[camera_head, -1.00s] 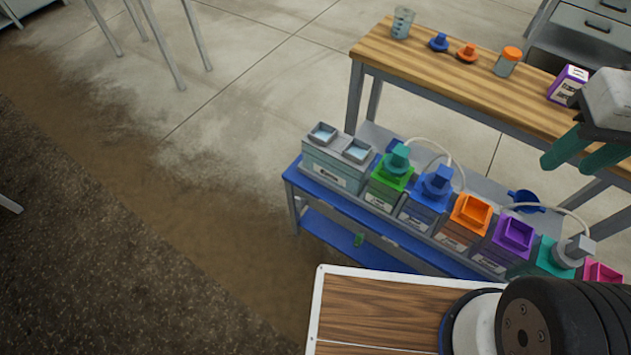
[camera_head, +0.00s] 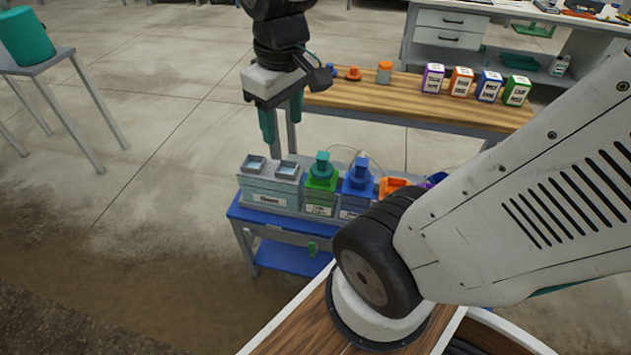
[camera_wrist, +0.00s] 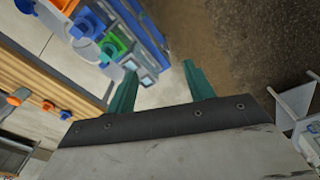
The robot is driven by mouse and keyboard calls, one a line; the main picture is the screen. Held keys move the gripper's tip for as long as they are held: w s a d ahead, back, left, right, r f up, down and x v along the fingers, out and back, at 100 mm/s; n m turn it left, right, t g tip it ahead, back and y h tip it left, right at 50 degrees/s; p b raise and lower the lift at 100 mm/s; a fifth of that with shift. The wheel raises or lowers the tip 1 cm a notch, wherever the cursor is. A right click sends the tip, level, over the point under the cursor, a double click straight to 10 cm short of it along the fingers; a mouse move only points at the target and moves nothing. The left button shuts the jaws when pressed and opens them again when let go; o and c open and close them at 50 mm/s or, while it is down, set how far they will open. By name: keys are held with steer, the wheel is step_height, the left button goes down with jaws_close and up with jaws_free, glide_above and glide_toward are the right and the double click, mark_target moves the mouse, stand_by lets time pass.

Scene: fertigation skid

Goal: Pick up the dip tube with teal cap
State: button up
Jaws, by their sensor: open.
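The dip tube's teal cap (camera_head: 322,166) stands upright on the green tank (camera_head: 320,196) in the row on the blue stand; the tube itself is hidden inside. My gripper (camera_head: 281,130) is open and empty, its green fingers pointing down above the grey twin-basin box, left of the teal cap and apart from it. In the wrist view my gripper (camera_wrist: 160,68) shows spread fingers with nothing between them. The green tank (camera_wrist: 112,43) is there at upper left, beyond the left finger.
A blue tank (camera_head: 357,202) with a blue cap stands right of the green one. The grey box (camera_head: 270,187) is at the row's left end. The wooden bench (camera_head: 400,112) behind holds a jar (camera_head: 384,72) and several cartons. My arm hides the row's right part.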

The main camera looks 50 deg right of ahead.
steer(key=w+d+f+n, duration=0.2)
steer(key=w+d+f, duration=0.5)
steer(key=d+f, duration=0.15)
steer(key=n+g, duration=0.1)
steer(key=n, duration=0.2)
glide_above(322, 155)
steer(key=f, duration=1.5)
steer(key=shift+s+a, duration=0.1)
steer(key=shift+s, duration=0.3)
steer(key=f, duration=0.7)
steer(key=shift+w+f, duration=0.35)
steer(key=shift+w, duration=0.05)
steer(key=c, duration=1.1)
jaws_close()
steer(key=shift+r, duration=0.15)
